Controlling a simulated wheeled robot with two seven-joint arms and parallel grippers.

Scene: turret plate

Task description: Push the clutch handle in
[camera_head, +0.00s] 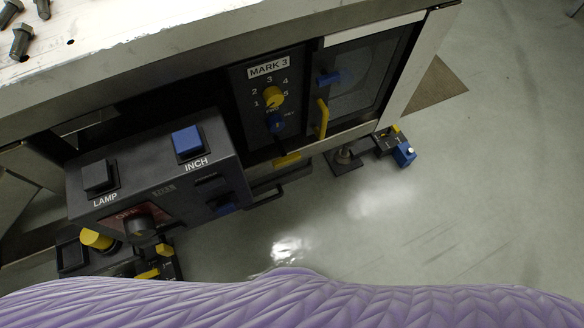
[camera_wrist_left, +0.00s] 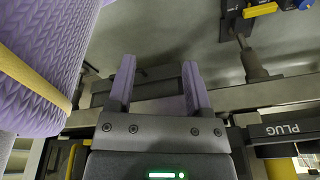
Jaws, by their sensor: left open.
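No label in view reads "clutch", so I cannot tell for sure which part is the clutch handle. In the head view, a yellow-tipped lever (camera_head: 286,160) sticks out below the MARK 3 dial panel (camera_head: 242,112). Yellow parts (camera_head: 148,273) also show low at the left, below the control box. In the wrist view, a yellow handle (camera_wrist_left: 260,10) is on a dark fitting at the top right. My left gripper (camera_wrist_left: 158,68) has its two purple fingers apart with nothing between them, away from that yellow handle. The head view shows neither gripper.
A dark control box (camera_head: 225,172) with LAMP and INCH buttons juts out under the metal table (camera_head: 150,50). A door with a yellow handle (camera_head: 322,118) is at its right. A small blue-and-yellow fitting (camera_head: 404,154) sits low beyond.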

